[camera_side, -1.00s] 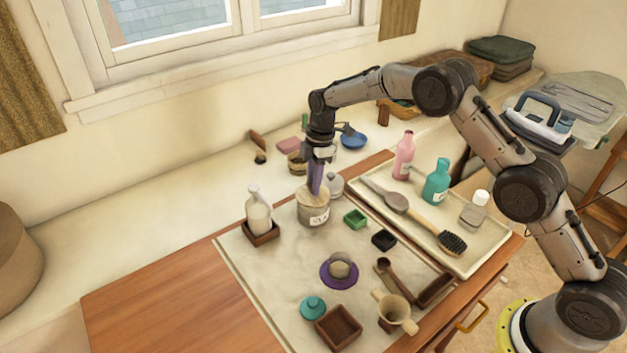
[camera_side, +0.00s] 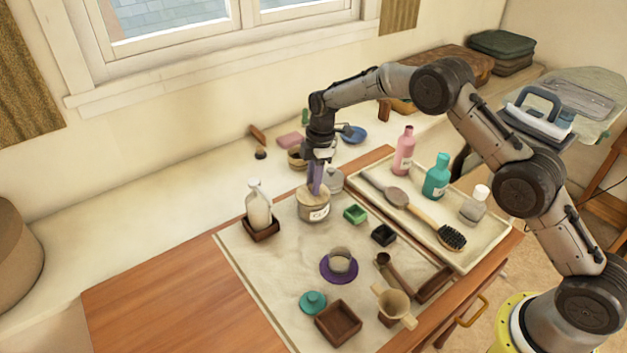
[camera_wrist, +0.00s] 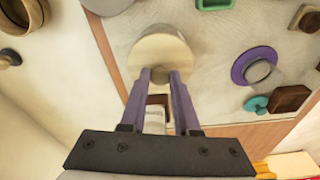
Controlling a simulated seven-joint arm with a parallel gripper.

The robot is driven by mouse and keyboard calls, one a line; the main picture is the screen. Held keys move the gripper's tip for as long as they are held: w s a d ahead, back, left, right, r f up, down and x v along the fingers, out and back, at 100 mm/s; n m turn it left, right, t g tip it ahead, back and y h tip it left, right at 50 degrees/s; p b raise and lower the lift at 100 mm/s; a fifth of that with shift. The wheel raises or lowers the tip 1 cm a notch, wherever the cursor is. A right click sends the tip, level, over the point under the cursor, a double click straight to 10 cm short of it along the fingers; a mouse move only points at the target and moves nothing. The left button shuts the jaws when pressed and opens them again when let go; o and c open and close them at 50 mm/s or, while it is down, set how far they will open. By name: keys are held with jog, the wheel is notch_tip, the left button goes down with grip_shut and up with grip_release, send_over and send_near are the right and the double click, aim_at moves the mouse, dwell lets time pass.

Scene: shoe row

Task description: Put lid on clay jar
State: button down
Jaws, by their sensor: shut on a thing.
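The clay jar (camera_side: 316,211) is a squat beige pot with a pale label, upright near the back of the pale mat. Its lid (camera_side: 311,197) is a round, light wooden disc at the jar's mouth; it also shows in the wrist view (camera_wrist: 160,48). I cannot tell whether it is fully seated or slightly above the rim. My gripper (camera_side: 316,191) points down from above, its purple fingers shut on the lid's top grip. In the wrist view my gripper (camera_wrist: 160,76) covers part of the lid, and the lid hides the jar.
A white bottle (camera_side: 258,208) in a brown tray stands left of the jar. A grey lidded pot (camera_side: 334,180) is close behind right. A green dish (camera_side: 355,214) and black dish (camera_side: 383,235) lie right. A long tray (camera_side: 476,250) holds bottles and brushes.

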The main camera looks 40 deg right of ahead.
jog(key=c, duration=0.6)
grip_release()
jog(key=shift+o, duration=0.2)
